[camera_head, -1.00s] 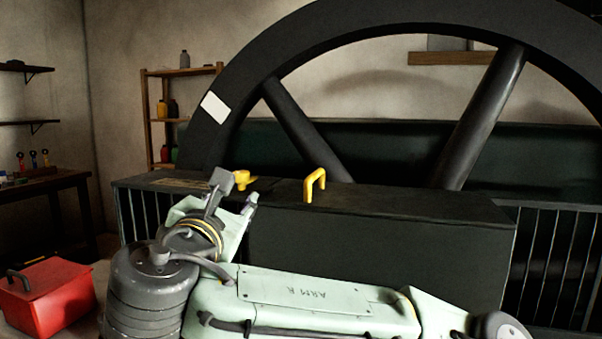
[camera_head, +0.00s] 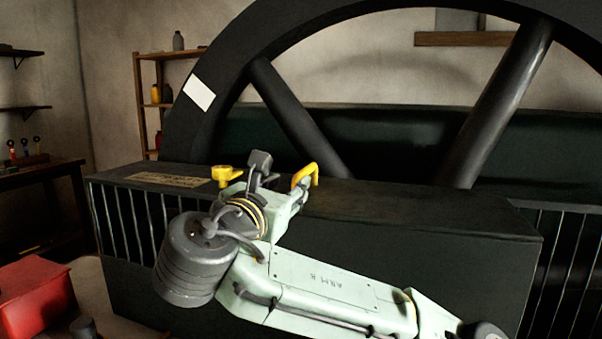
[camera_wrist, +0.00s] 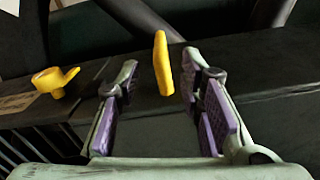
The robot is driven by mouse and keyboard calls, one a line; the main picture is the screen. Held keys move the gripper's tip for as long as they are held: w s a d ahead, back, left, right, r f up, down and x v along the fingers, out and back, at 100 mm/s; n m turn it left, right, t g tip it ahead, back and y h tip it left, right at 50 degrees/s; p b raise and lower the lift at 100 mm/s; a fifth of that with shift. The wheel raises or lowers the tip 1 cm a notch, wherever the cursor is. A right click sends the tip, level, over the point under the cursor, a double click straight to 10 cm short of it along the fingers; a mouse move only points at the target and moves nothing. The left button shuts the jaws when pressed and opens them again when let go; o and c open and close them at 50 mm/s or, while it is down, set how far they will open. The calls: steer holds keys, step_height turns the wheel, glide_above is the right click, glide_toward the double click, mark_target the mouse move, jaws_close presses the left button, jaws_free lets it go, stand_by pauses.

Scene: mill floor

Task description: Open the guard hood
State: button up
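The guard hood (camera_head: 450,235) is a dark box in front of the large flywheel, and its top looks level and shut. A yellow handle (camera_head: 305,174) stands on its top near the front edge. A yellow latch-like knob (camera_head: 222,174) sits to the left of the handle. My gripper (camera_wrist: 160,82) is open, with purple pads on both fingers. I cannot tell whether the fingertips reach around the handle.
The flywheel (camera_head: 285,110) rises behind the hood, with thick spokes. Barred guards (camera_head: 135,215) flank the hood. A red toolbox (camera_head: 35,297) stands at the lower left. A wooden shelf (camera_head: 145,100) and a workbench (camera_head: 45,168) are farther back.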

mark_target(296, 179)
steer(key=p+x, duration=0.2)
steer(key=x, duration=0.6)
steer(key=shift+c, duration=0.2)
jaws_close()
stand_by(0.5)
